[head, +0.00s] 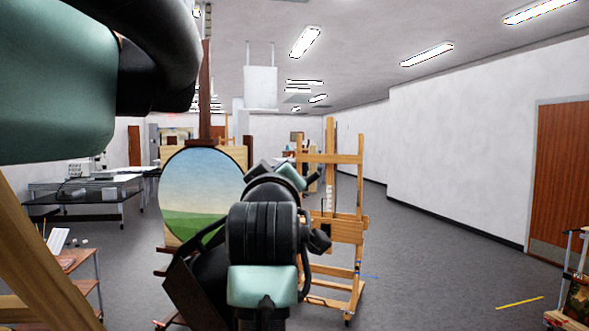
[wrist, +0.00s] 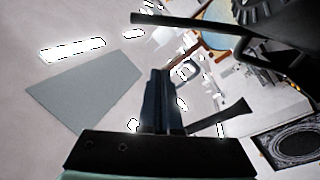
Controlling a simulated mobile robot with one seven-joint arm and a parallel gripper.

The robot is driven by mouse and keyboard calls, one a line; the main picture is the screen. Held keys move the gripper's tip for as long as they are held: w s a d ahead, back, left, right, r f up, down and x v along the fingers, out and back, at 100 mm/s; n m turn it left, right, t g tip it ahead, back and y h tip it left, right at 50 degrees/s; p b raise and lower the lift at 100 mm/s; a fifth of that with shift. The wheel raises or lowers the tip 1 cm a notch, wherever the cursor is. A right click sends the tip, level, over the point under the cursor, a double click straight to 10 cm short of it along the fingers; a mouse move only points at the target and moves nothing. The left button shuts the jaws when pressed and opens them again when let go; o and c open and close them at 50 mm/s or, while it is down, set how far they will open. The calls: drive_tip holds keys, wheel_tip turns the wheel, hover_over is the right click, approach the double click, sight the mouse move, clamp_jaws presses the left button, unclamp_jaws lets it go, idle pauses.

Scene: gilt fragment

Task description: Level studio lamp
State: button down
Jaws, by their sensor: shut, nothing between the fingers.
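A dark, flat-sided panel (head: 195,285) at the lower middle of the head view looks like part of the studio lamp; it sits tilted. My arm overlaps it, so the rest of the lamp is hard to separate. In the wrist view a black ribbed body with a thin bar (wrist: 195,26) fills the top right, probably the lamp close up. My gripper (wrist: 158,75) is shut and empty, pointing up the middle. A dark lever with a flared end (wrist: 232,112) shows just right of the fingers; I cannot tell whether they touch. In the head view my gripper (head: 314,175) is small and partly hidden.
A round landscape painting (head: 200,190) stands behind the dark panel. A wooden easel (head: 352,230) stands close to the right. A dark table (head: 90,192) is at left, a small shelf (head: 80,262) nearer. Open grey floor (head: 430,250) lies at right, before a brown door (head: 562,190).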

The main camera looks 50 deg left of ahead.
drive_tip(key=shift+w+a+f+p, duration=0.2)
drive_tip(key=shift+w+f+p, duration=0.3)
drive_tip(key=shift+w, duration=0.25)
drive_tip(key=shift+w+a+f+p, duration=0.2)
drive_tip(key=shift+w+f+p, duration=0.15)
drive_tip(key=shift+w+p, duration=0.3)
drive_tip(key=shift+w+a+f+p, duration=0.2)
drive_tip(key=shift+w+f+p, duration=0.25)
drive_tip(key=shift+w, duration=0.4)
